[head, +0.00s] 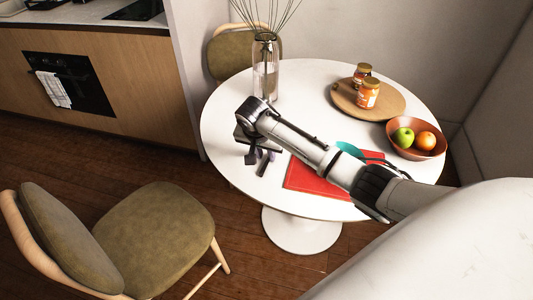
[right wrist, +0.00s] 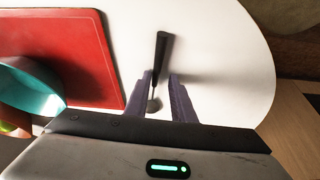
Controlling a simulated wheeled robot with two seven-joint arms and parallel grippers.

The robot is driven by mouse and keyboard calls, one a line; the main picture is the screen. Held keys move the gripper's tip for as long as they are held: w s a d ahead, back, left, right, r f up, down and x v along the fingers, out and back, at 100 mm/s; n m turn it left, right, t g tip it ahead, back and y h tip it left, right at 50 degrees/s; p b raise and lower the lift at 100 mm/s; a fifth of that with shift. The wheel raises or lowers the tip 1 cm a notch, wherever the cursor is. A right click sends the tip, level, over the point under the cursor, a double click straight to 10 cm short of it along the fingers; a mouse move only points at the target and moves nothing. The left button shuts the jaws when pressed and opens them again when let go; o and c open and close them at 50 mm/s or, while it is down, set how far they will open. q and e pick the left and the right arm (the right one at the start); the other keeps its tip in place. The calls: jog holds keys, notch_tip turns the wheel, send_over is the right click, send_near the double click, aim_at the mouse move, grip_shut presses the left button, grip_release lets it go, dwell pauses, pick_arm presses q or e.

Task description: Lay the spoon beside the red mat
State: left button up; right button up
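The spoon (right wrist: 160,58) has a black handle and a small metal end in the right wrist view. It lies on the white table to the right of the red mat (right wrist: 75,45), apart from it. The mat also shows in the head view (head: 305,181), partly hidden by my right arm. My right gripper (right wrist: 162,88) is open, its two purple fingers apart on either side of the spoon's metal part, with gaps visible. In the head view my right gripper (head: 257,162) is low over the table, left of the mat; the spoon is hard to make out there. My left gripper is out of view.
A teal bowl or cup (head: 349,149) is at the mat. A glass vase (head: 265,75) stands behind my gripper. A wooden board (head: 344,103) with jars and a fruit bowl (head: 432,153) are at the right. The table's left edge is bare.

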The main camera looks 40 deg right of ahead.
jog(key=shift+s+d+f, duration=0.25)
jog(key=shift+s+f, duration=0.3)
jog(key=shift+f, duration=0.05)
jog(key=shift+r, duration=0.1)
jog(key=shift+d+r, duration=0.1)
jog(key=shift+r, duration=0.2)
jog(key=w+v, duration=0.1)
jog(key=v, duration=1.1)
jog(key=shift+r+p, duration=0.35)
jog(key=shift+p, duration=0.1)
jog(key=shift+s, duration=0.1)
